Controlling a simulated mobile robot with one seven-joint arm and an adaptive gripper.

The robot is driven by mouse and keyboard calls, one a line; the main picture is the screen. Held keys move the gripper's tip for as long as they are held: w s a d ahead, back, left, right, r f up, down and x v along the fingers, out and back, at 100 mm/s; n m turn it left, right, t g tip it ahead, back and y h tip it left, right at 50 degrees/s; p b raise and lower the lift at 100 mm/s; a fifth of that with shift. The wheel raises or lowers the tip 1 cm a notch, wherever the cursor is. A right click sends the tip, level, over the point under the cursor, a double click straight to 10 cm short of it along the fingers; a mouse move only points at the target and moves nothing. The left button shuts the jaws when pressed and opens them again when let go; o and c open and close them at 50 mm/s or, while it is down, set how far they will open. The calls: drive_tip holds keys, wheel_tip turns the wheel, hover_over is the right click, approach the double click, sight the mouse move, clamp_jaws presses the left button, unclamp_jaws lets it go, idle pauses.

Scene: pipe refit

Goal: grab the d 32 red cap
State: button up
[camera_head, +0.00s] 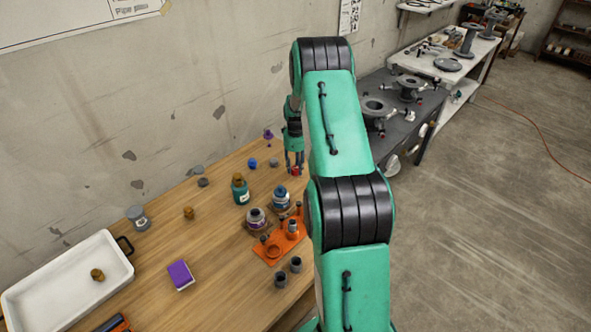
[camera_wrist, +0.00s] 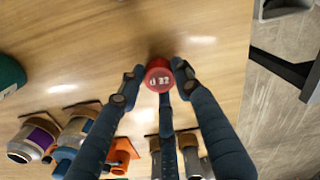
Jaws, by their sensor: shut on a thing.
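A small red cap marked "32" (camera_wrist: 158,77) is between the fingers of my gripper (camera_wrist: 157,80) in the wrist view. The fingers touch it on both sides and from below, and the gripper is shut on it. In the head view my gripper (camera_head: 295,168) points down at the far end of the wooden table, with a bit of the red cap (camera_head: 296,171) showing between the fingers. The gap between the cap and the table top is hard to judge.
An orange fixture (camera_head: 268,252), a teal bottle (camera_head: 240,192) and jars, one with a blue band (camera_head: 281,196), stand nearby on the table. A white tray (camera_head: 30,302) is at the left. A purple box (camera_head: 180,274) lies near the front. A dark bench (camera_head: 385,92) stands beyond.

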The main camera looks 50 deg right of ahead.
sight(296, 168)
wheel_tip(296, 168, up, 9)
drive_tip(key=shift+f+p, duration=0.1)
drive_tip(key=shift+p, duration=0.75)
